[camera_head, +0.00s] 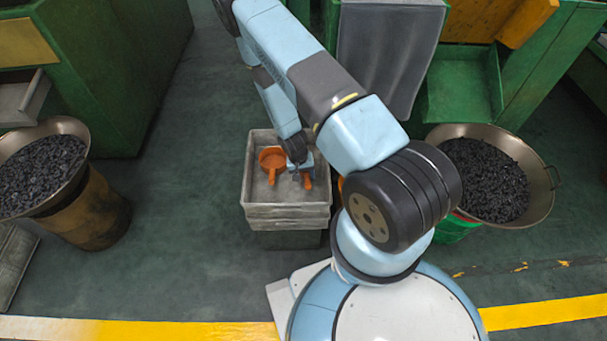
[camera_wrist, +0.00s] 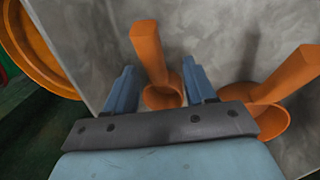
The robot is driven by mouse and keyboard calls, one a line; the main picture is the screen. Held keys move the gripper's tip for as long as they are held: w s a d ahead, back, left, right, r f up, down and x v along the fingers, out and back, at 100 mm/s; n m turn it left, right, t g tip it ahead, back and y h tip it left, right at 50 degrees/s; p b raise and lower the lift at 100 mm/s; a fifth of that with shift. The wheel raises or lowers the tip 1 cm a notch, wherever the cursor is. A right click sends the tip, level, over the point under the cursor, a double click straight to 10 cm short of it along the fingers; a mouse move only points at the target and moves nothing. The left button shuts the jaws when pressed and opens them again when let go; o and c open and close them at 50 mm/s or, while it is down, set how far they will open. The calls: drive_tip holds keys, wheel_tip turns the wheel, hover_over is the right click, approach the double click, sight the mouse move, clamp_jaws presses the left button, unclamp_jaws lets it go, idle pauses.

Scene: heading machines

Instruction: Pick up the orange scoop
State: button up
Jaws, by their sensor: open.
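Two orange scoops are in a grey crate (camera_head: 246,192) in the head view. One scoop (camera_head: 272,158) lies to the left with its handle toward the crate's front. The other scoop (camera_head: 307,182) is at my gripper (camera_head: 299,170), with its bowl partly hidden by the gripper. In the wrist view my gripper (camera_wrist: 160,68) is open, and this scoop's handle and bowl (camera_wrist: 148,50) show between the two fingers, with a gap on each side. The other scoop (camera_wrist: 284,85) is to the right, partly behind the gripper's palm.
Wide pans of dark pieces stand left (camera_head: 40,172) and right (camera_head: 487,180). Green machines (camera_head: 110,70) stand behind. A large orange rim (camera_wrist: 38,50) is outside the crate in the wrist view. The floor left of the crate (camera_head: 180,220) is clear.

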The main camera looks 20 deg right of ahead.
sight(307, 178)
drive_tip(key=shift+d+f, duration=0.25)
drive_tip(key=shift+f, duration=0.7)
drive_tip(key=shift+d+f, duration=0.25)
drive_tip(key=shift+f, duration=0.65)
drive_tip(key=shift+d+f, duration=0.25)
drive_tip(key=shift+f, duration=0.7)
clamp_jaws()
